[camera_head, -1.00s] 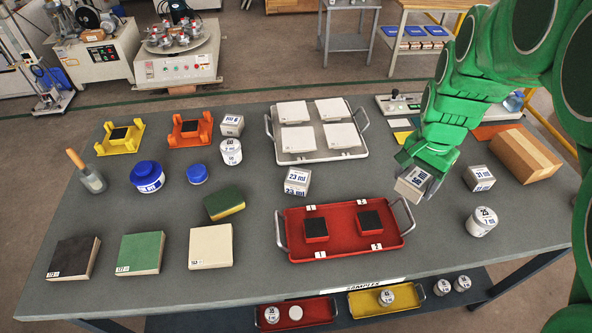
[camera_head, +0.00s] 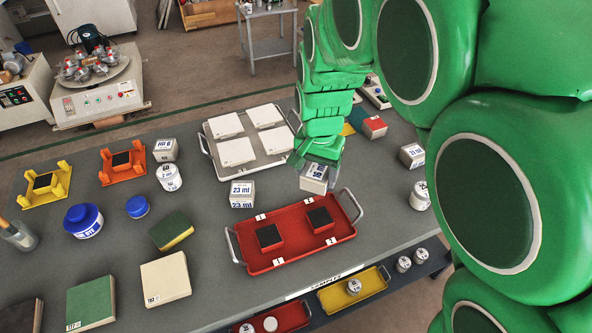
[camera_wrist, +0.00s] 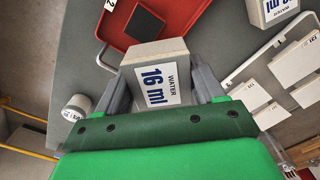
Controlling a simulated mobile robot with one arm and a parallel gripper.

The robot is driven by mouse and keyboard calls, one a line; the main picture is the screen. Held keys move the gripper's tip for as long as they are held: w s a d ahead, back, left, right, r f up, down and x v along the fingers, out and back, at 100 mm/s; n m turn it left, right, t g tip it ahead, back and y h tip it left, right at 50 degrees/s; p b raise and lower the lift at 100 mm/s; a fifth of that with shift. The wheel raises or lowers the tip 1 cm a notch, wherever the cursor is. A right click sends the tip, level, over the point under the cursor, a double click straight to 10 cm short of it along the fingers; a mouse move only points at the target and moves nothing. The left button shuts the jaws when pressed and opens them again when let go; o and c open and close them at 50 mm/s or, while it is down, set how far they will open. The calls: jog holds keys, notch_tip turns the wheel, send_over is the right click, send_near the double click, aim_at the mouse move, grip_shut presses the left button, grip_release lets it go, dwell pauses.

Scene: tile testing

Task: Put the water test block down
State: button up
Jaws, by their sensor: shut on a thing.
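The water test block (camera_wrist: 160,78) is a grey cube with a white label reading "WATER 16 ml". My gripper (camera_wrist: 165,95) is shut on it, with a finger on each side in the wrist view. In the head view my gripper (camera_head: 316,164) points down, and the block (camera_head: 314,180) shows below it, just beyond the far right part of the red tray (camera_head: 283,257). The block looks about upright. I cannot tell whether its underside touches the grey table (camera_head: 200,215).
A 23 ml block (camera_head: 242,194) stands left of the held block. A white tray (camera_head: 232,171) with several white tiles lies behind it. Another small block (camera_head: 412,155) and a white round container (camera_head: 419,196) stand to the right. Bare table lies between the held block and these.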

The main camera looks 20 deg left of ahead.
jog(key=w+a+f, duration=0.4)
jog(key=w+f, duration=0.1)
jog(key=w+a+f, duration=0.2)
jog(key=w, duration=0.1)
jog(key=shift+w+f, duration=0.2)
jog(key=shift+w, duration=0.05)
jog(key=shift+w+a+f, duration=0.3)
jog(key=shift+w+f, duration=0.25)
jog(key=shift+f, duration=0.2)
jog(key=shift+w+f, duration=0.1)
jog(key=shift+f, duration=1.5)
jog(key=shift+f, duration=0.15)
jog(key=o, duration=1.3)
jog(key=shift+o, duration=0.2)
notch_tip(320, 180, up, 12)
